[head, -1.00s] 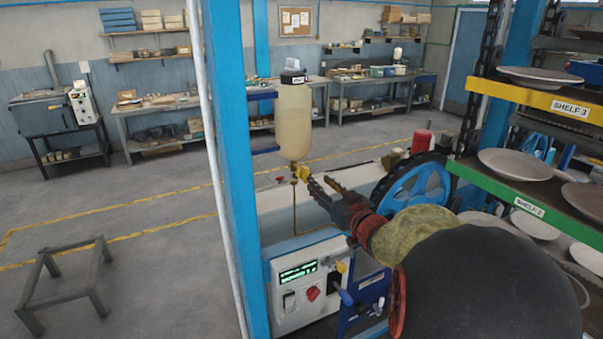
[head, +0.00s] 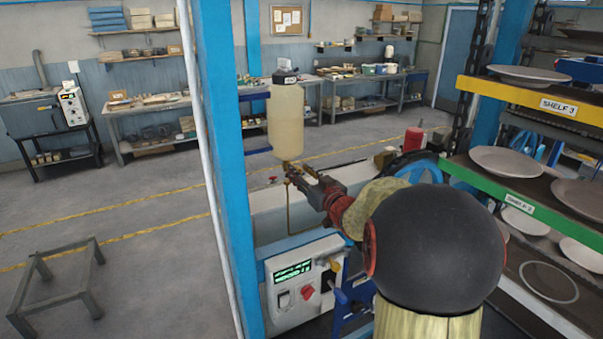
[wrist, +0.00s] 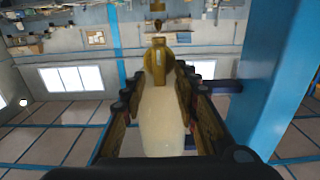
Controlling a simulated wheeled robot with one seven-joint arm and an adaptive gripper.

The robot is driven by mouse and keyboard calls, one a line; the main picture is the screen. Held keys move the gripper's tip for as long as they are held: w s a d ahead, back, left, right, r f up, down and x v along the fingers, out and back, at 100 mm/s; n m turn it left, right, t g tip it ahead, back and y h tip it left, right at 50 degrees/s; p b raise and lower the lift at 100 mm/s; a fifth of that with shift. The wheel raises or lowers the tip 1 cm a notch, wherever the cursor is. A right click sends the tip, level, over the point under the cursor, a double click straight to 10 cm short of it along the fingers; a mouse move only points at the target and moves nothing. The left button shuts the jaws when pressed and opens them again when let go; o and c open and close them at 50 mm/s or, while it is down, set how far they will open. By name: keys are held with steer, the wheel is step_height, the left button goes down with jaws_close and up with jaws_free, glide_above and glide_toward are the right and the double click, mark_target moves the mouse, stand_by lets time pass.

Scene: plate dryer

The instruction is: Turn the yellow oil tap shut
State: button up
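The yellow oil tap (wrist: 158,62) sits at the outlet of a cream oil bottle (head: 284,125) beside the blue post. In the head view my gripper (head: 292,172) reaches the tap from the right and hides most of it. In the wrist view the picture is upside down, and the bottle (wrist: 162,125) shows between my fingers. My gripper (wrist: 160,78) is open, one finger on each side, with the tap in line with the gap near the fingertips. I cannot tell whether either finger touches it. The handle's angle is unclear.
A blue post (head: 226,150) stands just left of the bottle. Below is a control box (head: 300,285) with a red knob and green display. Plate shelves (head: 530,185) stand at the right. A thin pipe runs down below the tap. Floor at the left is open around a low metal frame (head: 60,275).

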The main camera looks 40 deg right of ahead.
steer(key=shift+c, duration=1.2)
jaws_close()
steer(key=shift+f+n+b, duration=0.1)
steer(key=shift+n+b, duration=0.2)
steer(key=shift+b, duration=0.25)
steer(key=n+b, duration=0.5)
steer(key=b, duration=0.1)
steer(key=a+f+n+b, duration=0.1)
steer(key=n+b, duration=0.5)
steer(key=f+n+b, duration=0.1)
steer(key=n+b, duration=0.5)
steer(key=b, duration=0.1)
steer(key=shift+w+a, duration=0.2)
steer(key=shift+a, duration=0.2)
steer(key=shift+o, duration=1.4)
jaws_free()
steer(key=shift+r, duration=0.1)
